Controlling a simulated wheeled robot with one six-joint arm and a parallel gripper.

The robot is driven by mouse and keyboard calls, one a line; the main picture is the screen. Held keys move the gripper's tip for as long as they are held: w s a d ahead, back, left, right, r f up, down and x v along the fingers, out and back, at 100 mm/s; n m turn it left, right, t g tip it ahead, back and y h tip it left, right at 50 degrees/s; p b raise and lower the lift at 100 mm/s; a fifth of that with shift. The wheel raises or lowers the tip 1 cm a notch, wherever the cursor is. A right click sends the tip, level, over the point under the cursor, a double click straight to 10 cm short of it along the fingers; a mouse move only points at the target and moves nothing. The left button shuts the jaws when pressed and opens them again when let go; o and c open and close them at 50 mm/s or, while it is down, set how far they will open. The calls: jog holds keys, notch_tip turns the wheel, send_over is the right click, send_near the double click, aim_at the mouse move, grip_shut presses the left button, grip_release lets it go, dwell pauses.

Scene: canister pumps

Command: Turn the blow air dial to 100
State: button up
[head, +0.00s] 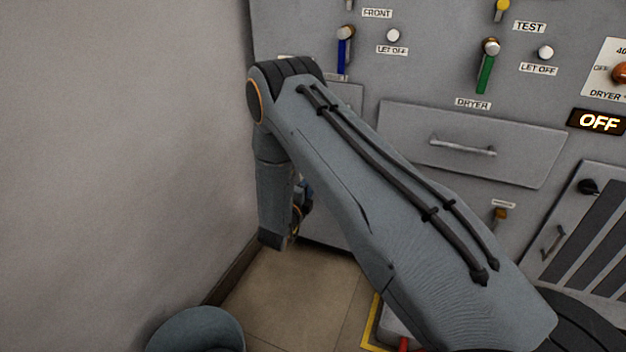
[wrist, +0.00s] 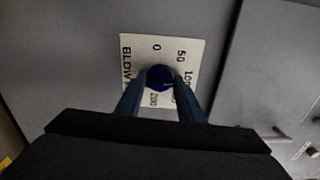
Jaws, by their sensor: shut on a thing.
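The blow air dial's dark blue knob (wrist: 159,75) sits on a pale label plate (wrist: 136,50) in the wrist view. The plate shows 0, 50, 100 and 200, partly covered, and the lettering looks tilted. My gripper (wrist: 160,86) is shut on the knob, one finger on each side. I cannot clearly tell which number the knob points to. In the head view my arm hides the dial, and only a part of my gripper shows low beside the panel.
A wall (head: 120,150) stands close on the left of the panel. A drawer (head: 475,142) with a handle, a green lever (head: 486,75), a blue lever (head: 343,52) and a lit OFF sign (head: 599,122) are on the panel. Tiled floor (head: 290,300) shows below.

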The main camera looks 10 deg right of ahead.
jog(key=shift+s+d+f+m, duration=0.1)
jog(key=shift+m, duration=0.5)
jog(key=o, duration=1)
jog(key=p+v, duration=0.2)
jog(key=v, duration=0.6)
